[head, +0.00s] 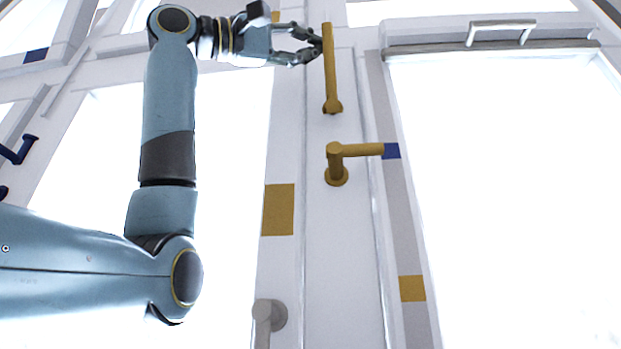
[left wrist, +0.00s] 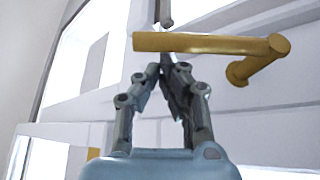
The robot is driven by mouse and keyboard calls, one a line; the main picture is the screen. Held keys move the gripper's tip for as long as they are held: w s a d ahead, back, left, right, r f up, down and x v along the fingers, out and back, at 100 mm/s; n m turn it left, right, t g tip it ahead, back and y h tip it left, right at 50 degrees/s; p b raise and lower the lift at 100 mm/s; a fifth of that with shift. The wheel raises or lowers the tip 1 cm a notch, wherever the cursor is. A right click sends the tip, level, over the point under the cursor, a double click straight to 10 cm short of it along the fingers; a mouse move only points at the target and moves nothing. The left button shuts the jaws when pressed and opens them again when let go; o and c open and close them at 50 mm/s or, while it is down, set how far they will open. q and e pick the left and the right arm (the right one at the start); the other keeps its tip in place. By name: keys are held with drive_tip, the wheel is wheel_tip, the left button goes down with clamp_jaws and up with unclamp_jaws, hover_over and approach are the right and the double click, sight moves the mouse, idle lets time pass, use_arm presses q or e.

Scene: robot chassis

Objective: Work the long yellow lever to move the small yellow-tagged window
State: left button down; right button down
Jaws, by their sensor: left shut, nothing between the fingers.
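The long yellow lever (head: 330,70) stands upright on the white frame in the head view, its pivot at the lower end. In the left wrist view the lever (left wrist: 205,43) runs across the picture, with its pivot and mount at the right. My left gripper (head: 318,47) is beside the lever's upper part, at its left; its fingers are shut and empty. In the left wrist view the fingertips of this gripper (left wrist: 166,70) are close to the lever's free end; I cannot tell if they touch. I cannot tell which pane is the small yellow-tagged window. My right gripper is not in view.
A shorter yellow handle (head: 358,150) sits below the lever, beside a blue tag (head: 392,151). Yellow tags mark the left post (head: 278,210) and right post (head: 412,288). A grey handle (head: 266,318) is lower down. A white bar handle (head: 500,26) is at upper right.

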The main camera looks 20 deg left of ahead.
sight(328, 54)
use_arm(q)
drive_tip(key=shift+s+d+f+m+b, duration=0.1)
drive_tip(key=shift+f+m+b, duration=0.25)
drive_tip(key=shift+m, duration=0.05)
drive_tip(key=shift+f+h, duration=0.15)
drive_tip(key=shift+h, duration=0.15)
drive_tip(key=f+m+h+b, duration=0.1)
drive_tip(key=m+b, duration=0.1)
drive_tip(key=s+f+m+g+h+b, duration=0.1)
drive_tip(key=f+m, duration=0.1)
drive_tip(key=f+m+g+h+b, duration=0.1)
drive_tip(key=m+b, duration=0.1)
drive_tip(key=m, duration=0.1)
drive_tip(key=shift+s+d+f+b, duration=0.15)
drive_tip(key=shift+f+b, duration=0.2)
drive_tip(key=f+m+g+h+b, duration=0.1)
drive_tip(key=f, duration=0.1)
drive_tip(key=f+m+g+h+b, duration=0.1)
drive_tip(key=f+m, duration=0.1)
drive_tip(key=shift+w+f+m+b, duration=0.2)
drive_tip(key=shift+m+b, duration=0.1)
drive_tip(key=shift+b, duration=0.1)
